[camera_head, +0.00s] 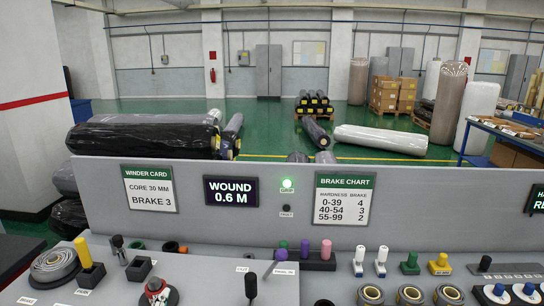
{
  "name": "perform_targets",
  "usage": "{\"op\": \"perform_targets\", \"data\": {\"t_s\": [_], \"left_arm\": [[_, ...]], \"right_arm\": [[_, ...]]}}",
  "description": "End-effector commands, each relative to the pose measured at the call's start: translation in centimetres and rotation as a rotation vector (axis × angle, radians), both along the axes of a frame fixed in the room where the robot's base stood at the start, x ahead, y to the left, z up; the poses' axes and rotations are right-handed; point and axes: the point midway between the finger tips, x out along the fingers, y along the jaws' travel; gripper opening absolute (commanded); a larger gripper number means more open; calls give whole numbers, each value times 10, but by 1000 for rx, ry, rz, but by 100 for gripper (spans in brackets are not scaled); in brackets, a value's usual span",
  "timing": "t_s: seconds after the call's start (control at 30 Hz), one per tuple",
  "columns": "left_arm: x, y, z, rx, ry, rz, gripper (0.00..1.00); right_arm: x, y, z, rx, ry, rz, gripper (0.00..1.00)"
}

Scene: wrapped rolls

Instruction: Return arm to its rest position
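Neither of my grippers shows in the head view, so where they are and whether they are open or shut cannot be seen. The grey console (240,240) fills the lower part of the view. Its display (237,191) reads WOUND 0.6 M. A green lamp (288,184) is lit above a dark one. The winder card (150,188) reads core 30 mm, brake 3. The brake chart (344,200) lists hardness 0-39 brake 4, 40-54 brake 3, 55-99 brake 2.
Behind are a black wrapped roll (145,138), a white roll (380,139) and green floor.

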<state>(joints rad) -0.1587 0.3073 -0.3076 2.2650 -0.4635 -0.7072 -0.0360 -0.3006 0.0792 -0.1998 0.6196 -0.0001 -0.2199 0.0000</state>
Motion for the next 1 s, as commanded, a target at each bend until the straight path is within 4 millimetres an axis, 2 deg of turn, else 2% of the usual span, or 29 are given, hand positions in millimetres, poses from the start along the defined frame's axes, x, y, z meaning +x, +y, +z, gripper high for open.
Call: {"op": "perform_targets", "data": {"t_s": [0.03,0.1,0.2,0.4,0.7,1.0], "left_arm": [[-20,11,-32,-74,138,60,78],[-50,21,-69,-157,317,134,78],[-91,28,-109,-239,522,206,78],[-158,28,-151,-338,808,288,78],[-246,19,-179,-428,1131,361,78],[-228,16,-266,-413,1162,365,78]], "right_arm": [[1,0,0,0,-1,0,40],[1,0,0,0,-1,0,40],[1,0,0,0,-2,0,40],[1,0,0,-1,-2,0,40],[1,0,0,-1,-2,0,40],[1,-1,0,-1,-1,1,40]]}}
